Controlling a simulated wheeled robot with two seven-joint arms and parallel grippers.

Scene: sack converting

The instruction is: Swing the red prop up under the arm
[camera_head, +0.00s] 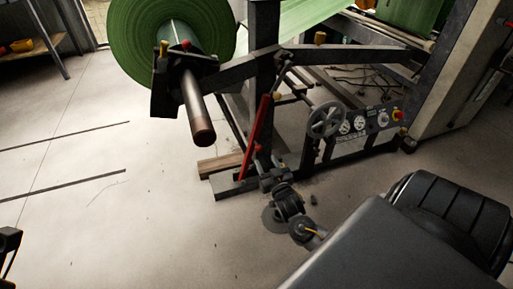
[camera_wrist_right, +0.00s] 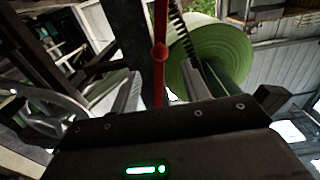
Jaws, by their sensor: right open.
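The red prop (camera_head: 256,137) is a slim bar beside the machine's dark upright. It stands tilted, its lower end near the floor foot and its top leaning right below the arm. The dark arm (camera_head: 235,70) runs above it and carries the green roll's shaft. My right gripper (camera_head: 265,165) is open, close to the prop's lower part; I cannot tell if it touches. In the right wrist view, the prop (camera_wrist_right: 160,75) runs up the middle with a red ball on it. Only a dark piece of my left arm shows at the left edge; its gripper is not visible.
The big green roll (camera_head: 152,38) hangs at upper left, its shaft (camera_head: 196,112) jutting forward. A handwheel (camera_head: 326,119) and gauge panel (camera_head: 358,133) stand right of the prop. A wooden block (camera_head: 220,164) lies by the machine's foot. The floor at left is mostly clear.

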